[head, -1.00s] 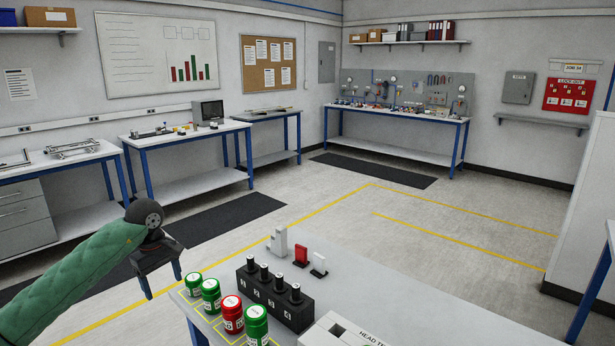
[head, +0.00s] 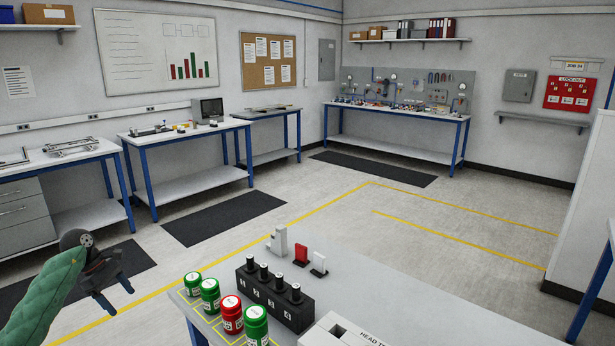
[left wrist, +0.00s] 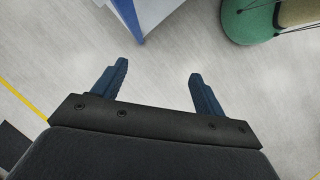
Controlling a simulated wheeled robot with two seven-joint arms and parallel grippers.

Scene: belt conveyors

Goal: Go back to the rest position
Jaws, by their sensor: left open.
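My left gripper (head: 119,296) is at the lower left of the head view, over the floor and to the left of the near table (head: 405,302). In the left wrist view its two dark blue fingers (left wrist: 155,85) stand wide apart, with only floor between them, so it is open and empty. My green-sleeved left arm comes in from the lower left corner. My right gripper shows in neither view.
On the near table stand green and red jars (head: 232,314), a black block (head: 273,299) with several black-topped pegs, and small grey, red and white pieces. A corner of a table (left wrist: 150,12) shows beyond the fingers in the wrist view. Floor around the gripper is clear.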

